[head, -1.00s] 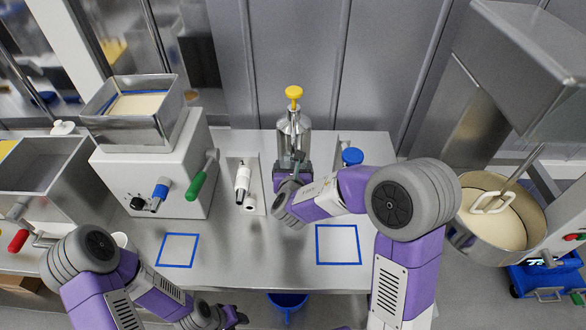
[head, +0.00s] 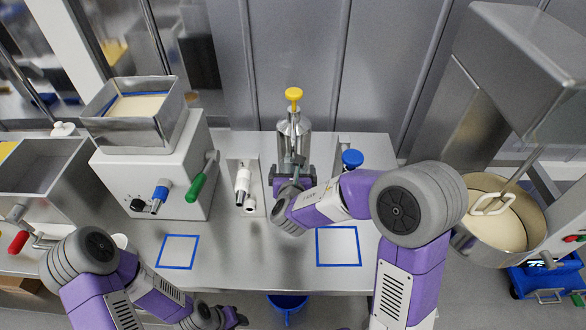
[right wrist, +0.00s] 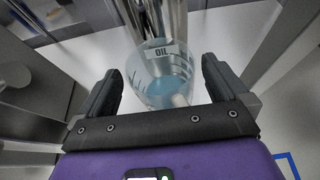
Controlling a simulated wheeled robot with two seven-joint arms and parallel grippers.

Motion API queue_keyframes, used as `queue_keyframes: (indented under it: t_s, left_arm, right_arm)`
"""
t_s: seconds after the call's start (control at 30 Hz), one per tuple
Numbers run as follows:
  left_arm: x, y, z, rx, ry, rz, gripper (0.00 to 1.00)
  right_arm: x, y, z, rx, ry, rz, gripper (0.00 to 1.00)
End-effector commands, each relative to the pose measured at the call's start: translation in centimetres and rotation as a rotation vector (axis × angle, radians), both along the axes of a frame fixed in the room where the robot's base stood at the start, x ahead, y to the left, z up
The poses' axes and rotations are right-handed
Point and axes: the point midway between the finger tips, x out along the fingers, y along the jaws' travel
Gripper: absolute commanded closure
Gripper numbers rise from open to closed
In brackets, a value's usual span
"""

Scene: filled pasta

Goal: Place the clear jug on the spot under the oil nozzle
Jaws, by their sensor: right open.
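The clear jug (right wrist: 160,82), with measuring marks, stands upright between the spread fingers of my right gripper (right wrist: 163,75) in the right wrist view. A bluish area shows at its lower part; I cannot tell whether it is liquid or a mark seen through it. The steel oil dispenser (head: 294,135) with a yellow top is just behind, and an "OIL" label (right wrist: 160,51) shows there. In the head view my right gripper (head: 291,170) is at the dispenser's front and hides the jug; the nozzle and spot are not clear. My left gripper (head: 236,317) is low at the bottom edge, its jaws unclear.
Two blue-outlined squares, left (head: 177,252) and right (head: 338,246), lie bare on the steel table (head: 260,265).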

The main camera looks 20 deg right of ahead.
Motion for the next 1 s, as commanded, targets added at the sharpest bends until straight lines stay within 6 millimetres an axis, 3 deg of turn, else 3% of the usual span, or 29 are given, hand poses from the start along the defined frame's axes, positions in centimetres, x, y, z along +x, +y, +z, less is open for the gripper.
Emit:
queue_keyframes:
  t_s: [0.2, 0.43, 0.63, 1.0]
  left_arm:
    - [0.0, 0.0, 0.3, 0.000, 0.001, 0.000, 0.57]
    - [0.0, 0.0, 0.6, 0.000, 0.001, 0.000, 0.57]
    - [0.0, 0.0, 0.7, 0.000, 0.001, 0.000, 0.57]
    - [0.0, 0.0, 0.7, 0.000, 0.001, 0.000, 0.57]
  right_arm:
    - [-4.5, 1.3, 2.0, 0.000, -0.002, 0.004, 0.00]
    - [-8.0, 2.4, 3.5, 0.000, -0.001, 0.003, 0.00]
    - [-9.2, 2.6, 3.9, -0.001, -0.001, 0.000, 0.00]
    - [-9.3, 2.7, 3.9, -0.001, -0.001, 0.000, 0.00]
